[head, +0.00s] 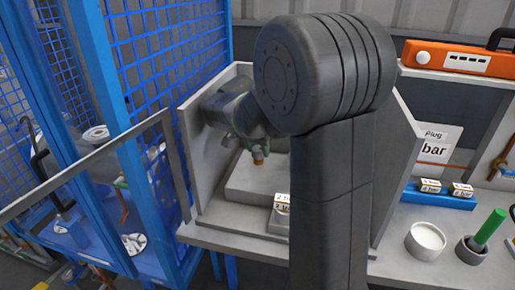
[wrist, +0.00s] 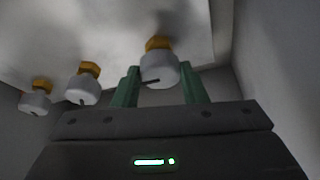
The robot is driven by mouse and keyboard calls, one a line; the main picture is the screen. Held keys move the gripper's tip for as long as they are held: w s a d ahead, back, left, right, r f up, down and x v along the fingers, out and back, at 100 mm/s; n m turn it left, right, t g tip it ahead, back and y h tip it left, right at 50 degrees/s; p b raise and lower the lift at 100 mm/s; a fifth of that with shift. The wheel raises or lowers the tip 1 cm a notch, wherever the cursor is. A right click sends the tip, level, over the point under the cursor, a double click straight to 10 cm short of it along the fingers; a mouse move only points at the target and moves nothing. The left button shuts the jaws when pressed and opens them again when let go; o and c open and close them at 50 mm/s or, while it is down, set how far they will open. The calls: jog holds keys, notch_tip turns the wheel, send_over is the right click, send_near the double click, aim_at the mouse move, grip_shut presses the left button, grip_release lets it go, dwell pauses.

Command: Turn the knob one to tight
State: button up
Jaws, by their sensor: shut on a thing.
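Three round grey-white knobs with orange collars stand in a row on a pale panel in the wrist view: a left knob (wrist: 35,102), a middle knob (wrist: 82,88) and a right knob (wrist: 159,69). Each has a dark mark on its face or rim. My gripper (wrist: 161,77) has its green fingers on either side of the right knob and is shut on it. No number shows on the knobs. In the head view my gripper (head: 246,146) is inside the grey open-topped enclosure, and an orange collar (head: 259,158) shows just below it. My arm hides the other knobs there.
The enclosure's left wall (head: 206,160) stands close to my gripper. A small labelled block (head: 281,217) sits at its front. A blue mesh cage (head: 165,60) is at the left. A white cup (head: 425,240) and green-handled tool (head: 488,230) stand at the right.

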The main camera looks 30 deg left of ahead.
jog(key=o, duration=1)
jog(key=shift+c, duration=0.2)
jog(key=shift+r, duration=0.1)
jog(key=v, duration=1.3)
jog(key=shift+s+r+p, duration=0.2)
jog(key=shift+r+p, duration=0.05)
jog(key=shift+p, duration=0.2)
jog(key=shift+f, duration=0.1)
jog(key=b+x, duration=0.1)
jog(key=x, duration=1.2)
jog(key=shift+w+f, duration=0.25)
jog(key=shift+f, duration=0.05)
jog(key=shift+r, duration=0.15)
